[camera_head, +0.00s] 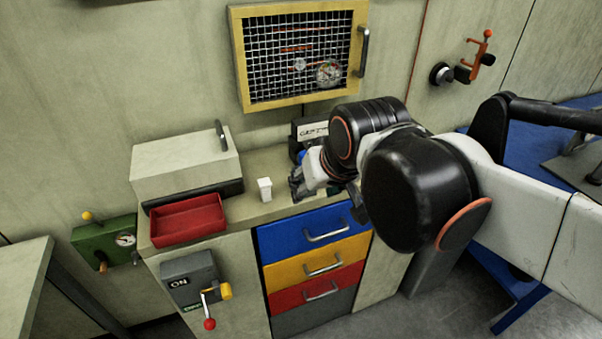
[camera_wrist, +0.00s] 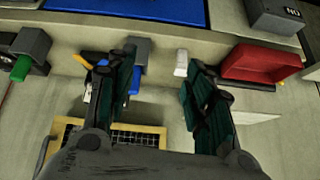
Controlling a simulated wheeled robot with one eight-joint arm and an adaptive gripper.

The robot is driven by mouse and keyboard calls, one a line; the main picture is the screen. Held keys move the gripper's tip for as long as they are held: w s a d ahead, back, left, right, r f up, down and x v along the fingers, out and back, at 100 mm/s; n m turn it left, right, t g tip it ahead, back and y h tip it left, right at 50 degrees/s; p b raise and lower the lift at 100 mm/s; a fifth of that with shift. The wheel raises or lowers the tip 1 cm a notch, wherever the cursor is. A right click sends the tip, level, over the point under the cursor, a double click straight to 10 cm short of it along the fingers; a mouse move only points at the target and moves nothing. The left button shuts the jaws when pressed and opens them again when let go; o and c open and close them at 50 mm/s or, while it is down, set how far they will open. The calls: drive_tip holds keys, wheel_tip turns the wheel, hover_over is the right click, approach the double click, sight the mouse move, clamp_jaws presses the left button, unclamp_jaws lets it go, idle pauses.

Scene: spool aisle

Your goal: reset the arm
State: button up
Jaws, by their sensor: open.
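My gripper (camera_wrist: 158,72) is open in the wrist view, with its two dark green-padded fingers spread apart and nothing held between them. In the head view my gripper (camera_head: 299,184) is over the right part of the counter, partly hidden by my wrist. A small white block (camera_head: 265,189) stands on the counter to its left, apart from it. The block also shows in the wrist view (camera_wrist: 181,62), near the tip of the right-hand finger.
A red tray (camera_head: 188,220) and a pale box with a handle (camera_head: 185,165) sit at the counter's left. A mesh-fronted yellow cabinet (camera_head: 300,55) hangs above. Coloured drawers (camera_head: 315,230) are shut below. A lever switch box (camera_head: 190,278) projects from the front.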

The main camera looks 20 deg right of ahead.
idle(0.3)
drive_tip(key=s+f+n, duration=0.1)
drive_tip(key=s+f, duration=0.2)
drive_tip(key=s, duration=0.2)
drive_tip(key=shift+s+a+f, duration=0.15)
drive_tip(key=shift+a, duration=0.2)
idle(0.8)
